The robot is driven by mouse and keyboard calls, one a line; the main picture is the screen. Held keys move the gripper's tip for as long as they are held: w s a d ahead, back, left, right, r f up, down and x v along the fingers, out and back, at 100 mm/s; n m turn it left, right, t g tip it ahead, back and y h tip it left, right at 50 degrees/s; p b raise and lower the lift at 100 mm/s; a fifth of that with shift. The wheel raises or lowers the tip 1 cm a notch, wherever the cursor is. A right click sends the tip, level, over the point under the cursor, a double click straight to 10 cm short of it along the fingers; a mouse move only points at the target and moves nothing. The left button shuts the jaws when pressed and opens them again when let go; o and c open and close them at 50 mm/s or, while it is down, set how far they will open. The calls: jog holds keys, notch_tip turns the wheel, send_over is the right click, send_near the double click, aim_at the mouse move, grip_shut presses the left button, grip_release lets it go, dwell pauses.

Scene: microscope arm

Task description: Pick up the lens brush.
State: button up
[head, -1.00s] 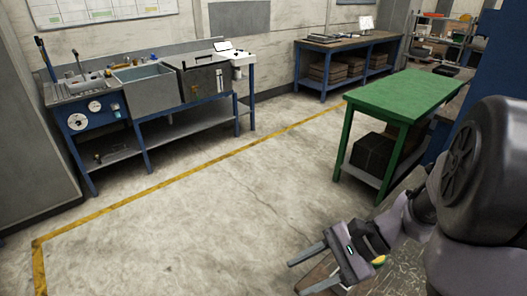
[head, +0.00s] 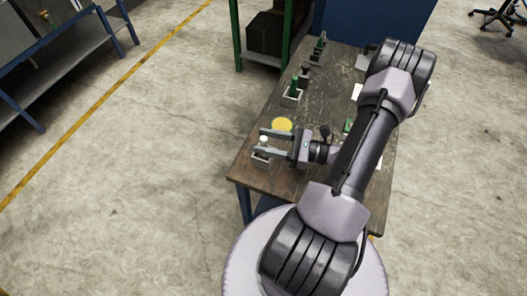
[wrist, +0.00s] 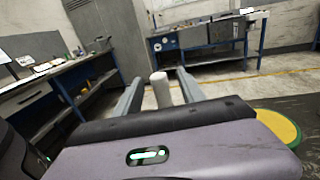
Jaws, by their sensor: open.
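I cannot tell for sure which thing is the lens brush. A green-handled item (head: 295,82) stands upright in a small pale holder (head: 292,96) on the dark wooden table, beyond my gripper. Another upright item with a green top (head: 321,42) stands at the table's far end. My gripper (head: 260,141) is open and empty above the table's left edge. A white cylinder (wrist: 160,92) shows between its fingers in the wrist view, apart from them. A small holder (head: 261,160) sits below the fingers in the head view.
A yellow disc (head: 282,124) lies close beside the fingers; its green rim shows in the wrist view (wrist: 281,127). Small dark items (head: 305,72) stand along the table's left edge. My arm hides part of the table (head: 330,85).

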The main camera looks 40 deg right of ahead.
jog(key=x, duration=0.3)
jog(key=shift+w+a, duration=0.2)
jog(key=shift+w, duration=0.1)
grip_shut()
